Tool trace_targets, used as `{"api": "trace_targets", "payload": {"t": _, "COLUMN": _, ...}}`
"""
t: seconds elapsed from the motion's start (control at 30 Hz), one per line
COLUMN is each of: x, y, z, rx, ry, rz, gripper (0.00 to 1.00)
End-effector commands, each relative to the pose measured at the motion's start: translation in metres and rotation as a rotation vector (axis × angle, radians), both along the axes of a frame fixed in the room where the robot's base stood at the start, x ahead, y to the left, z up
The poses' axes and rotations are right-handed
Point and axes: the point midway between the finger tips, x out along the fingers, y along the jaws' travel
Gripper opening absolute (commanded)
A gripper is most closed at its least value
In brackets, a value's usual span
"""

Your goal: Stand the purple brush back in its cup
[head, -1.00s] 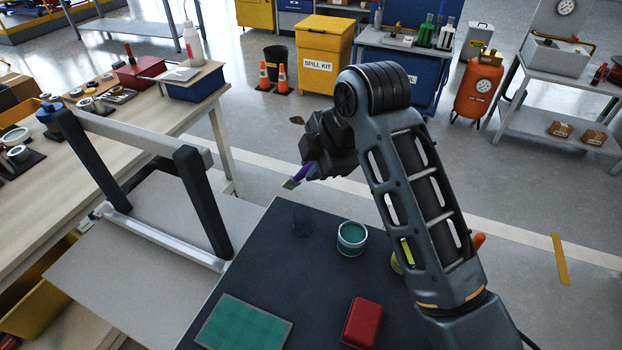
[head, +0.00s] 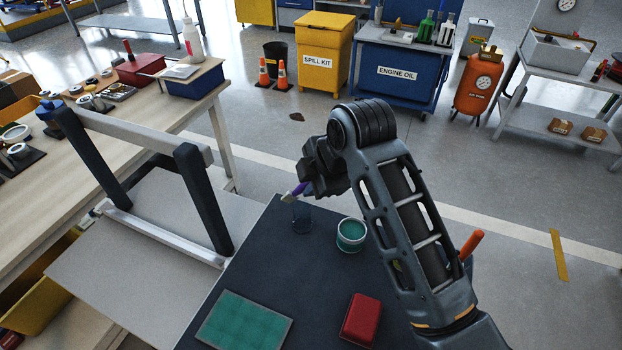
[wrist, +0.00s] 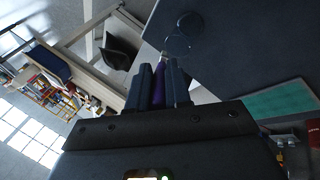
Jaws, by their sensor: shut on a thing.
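My gripper (head: 307,183) is shut on the purple brush (head: 298,189) and holds it in the air, tilted, with its pale end pointing down to the left. The clear, dark-tinted cup (head: 302,222) stands at the far left part of the dark tabletop. The brush's pale end is just above and slightly left of the cup's rim in the head view, apart from it as far as I can tell. In the wrist view, the purple handle (wrist: 158,84) lies between the two fingers, and the cup's faint round outline (wrist: 178,44) shows beyond them.
A green-filled tin (head: 351,235) stands just right of the cup. A green mat (head: 243,325) and a red box (head: 361,320) lie nearer on the dark tabletop (head: 285,273). A frame with black posts (head: 203,200) stands to the left. The tabletop's middle is clear.

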Motion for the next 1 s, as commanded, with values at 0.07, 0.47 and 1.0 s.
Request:
{"api": "trace_targets", "payload": {"t": 0.07, "x": 0.0, "y": 0.0, "z": -0.003, "rx": 0.0, "ry": 0.001, "rz": 0.0, "gripper": 0.0}}
{"api": "trace_targets", "payload": {"t": 0.47, "x": 0.0, "y": 0.0, "z": -0.004, "rx": 0.0, "ry": 0.0, "rz": 0.0, "gripper": 0.44}}
{"api": "trace_targets", "payload": {"t": 1.0, "x": -0.011, "y": -0.011, "z": 0.036, "rx": 0.001, "ry": -0.004, "rz": -0.002, "gripper": 0.44}}
